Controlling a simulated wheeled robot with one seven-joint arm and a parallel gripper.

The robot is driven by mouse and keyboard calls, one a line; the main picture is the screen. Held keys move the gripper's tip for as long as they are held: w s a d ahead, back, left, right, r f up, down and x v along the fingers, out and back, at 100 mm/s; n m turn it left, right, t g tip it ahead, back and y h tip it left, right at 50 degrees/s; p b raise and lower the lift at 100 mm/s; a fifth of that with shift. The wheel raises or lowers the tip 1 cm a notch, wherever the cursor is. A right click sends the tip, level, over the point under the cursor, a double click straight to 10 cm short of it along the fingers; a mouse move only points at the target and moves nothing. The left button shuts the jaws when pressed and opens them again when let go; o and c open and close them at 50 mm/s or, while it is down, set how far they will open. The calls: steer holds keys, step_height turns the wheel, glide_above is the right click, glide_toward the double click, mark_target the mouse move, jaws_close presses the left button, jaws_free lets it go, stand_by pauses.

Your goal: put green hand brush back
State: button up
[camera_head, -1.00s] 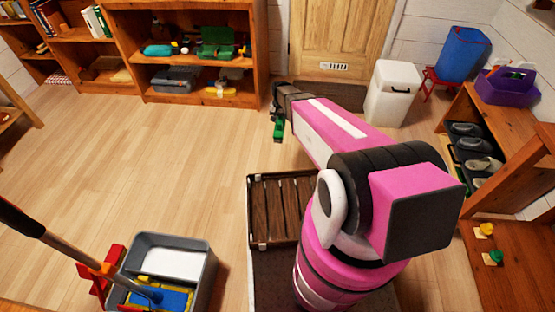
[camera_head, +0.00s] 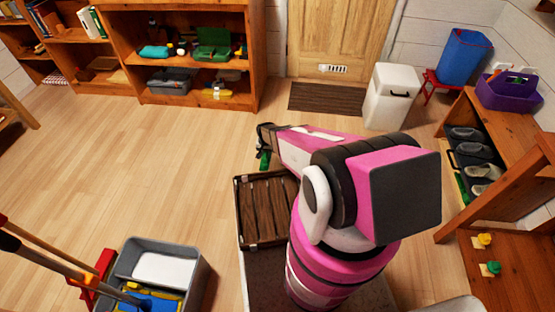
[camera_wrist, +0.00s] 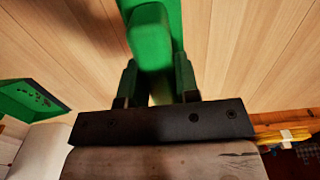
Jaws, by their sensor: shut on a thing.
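My gripper (camera_wrist: 155,88) is shut on the green hand brush (camera_wrist: 152,40), which sticks up between the two dark fingers in the wrist view. In the head view my gripper (camera_head: 266,148) is at the end of my pink arm, low in front of the door and shelves. A small green part of the brush (camera_head: 264,161) hangs below it, above the floor and just beyond the wooden slatted crate (camera_head: 240,212). Most of the brush is hidden or too small to make out there.
A wooden shelf (camera_head: 183,100) with boxes and tools stands at the back. A white bin (camera_head: 388,100) stands right of the door mat (camera_head: 327,98). A grey cleaning tub (camera_head: 195,275) is front left. A shoe bench (camera_head: 500,125) is right. The floor (camera_head: 110,170) at left is clear.

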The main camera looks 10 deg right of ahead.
steer(key=shift+w+d+f, duration=0.65)
steer(key=shift+d+f, duration=0.65)
steer(key=shift+f, duration=0.2)
steer(key=shift+w+d+f, duration=0.7)
steer(key=shift+d+f, duration=0.55)
steer(key=shift+f, duration=0.3)
steer(key=shift+w+d+f, duration=0.65)
steer(key=shift+d+f, duration=0.65)
steer(key=shift+f, duration=0.2)
steer(key=shift+f, duration=0.2)
steer(key=o, duration=1)
steer(key=shift+r, duration=0.1)
step_height(320, 180, up, 12)
steer(key=s+r+n, duration=0.1)
steer(key=s+r, duration=0.6)
steer(key=r, duration=0.5)
steer(key=s+r+n, duration=0.1)
steer(key=s+r, duration=0.6)
steer(key=r, duration=0.5)
steer(key=s+r+n, duration=0.1)
steer(key=s+r, duration=0.6)
steer(key=r, duration=0.6)
steer(key=shift+n, duration=0.3)
